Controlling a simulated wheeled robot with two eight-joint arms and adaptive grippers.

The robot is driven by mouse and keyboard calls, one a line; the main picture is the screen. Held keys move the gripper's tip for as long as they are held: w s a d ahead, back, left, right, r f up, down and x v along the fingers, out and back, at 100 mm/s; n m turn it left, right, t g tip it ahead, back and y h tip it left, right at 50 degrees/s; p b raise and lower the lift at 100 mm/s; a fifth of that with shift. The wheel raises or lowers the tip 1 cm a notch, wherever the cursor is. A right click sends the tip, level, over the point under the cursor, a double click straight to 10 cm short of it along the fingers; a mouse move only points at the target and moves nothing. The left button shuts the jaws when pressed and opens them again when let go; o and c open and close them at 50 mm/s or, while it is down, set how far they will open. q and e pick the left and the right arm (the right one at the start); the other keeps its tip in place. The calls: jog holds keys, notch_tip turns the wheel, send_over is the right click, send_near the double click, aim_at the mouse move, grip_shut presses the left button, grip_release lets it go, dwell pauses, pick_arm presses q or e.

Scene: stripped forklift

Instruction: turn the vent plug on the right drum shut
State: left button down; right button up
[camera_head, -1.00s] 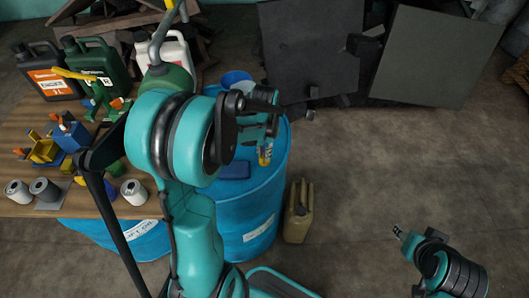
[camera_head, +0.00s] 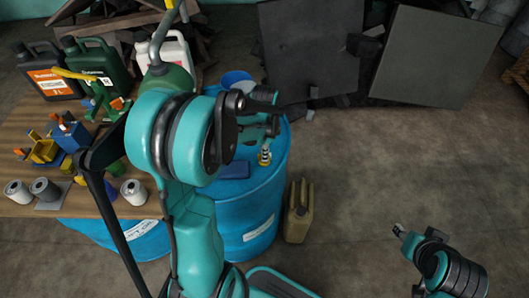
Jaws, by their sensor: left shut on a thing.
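The right drum (camera_head: 250,218) is blue and stands upright at the right end of the bench, partly hidden behind my left arm.
A blue block (camera_head: 235,170) lies on the drum top beside the plug. The wooden bench (camera_head: 20,125) at left holds cans and bottles. Dark panels (camera_head: 312,50) lean behind. The floor at right is clear.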

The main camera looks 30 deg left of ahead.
pick_arm(q)
jog(key=shift+m, duration=0.7)
jog(key=c, duration=1.6)
grip_release()
notch_tip(320, 180, up, 12)
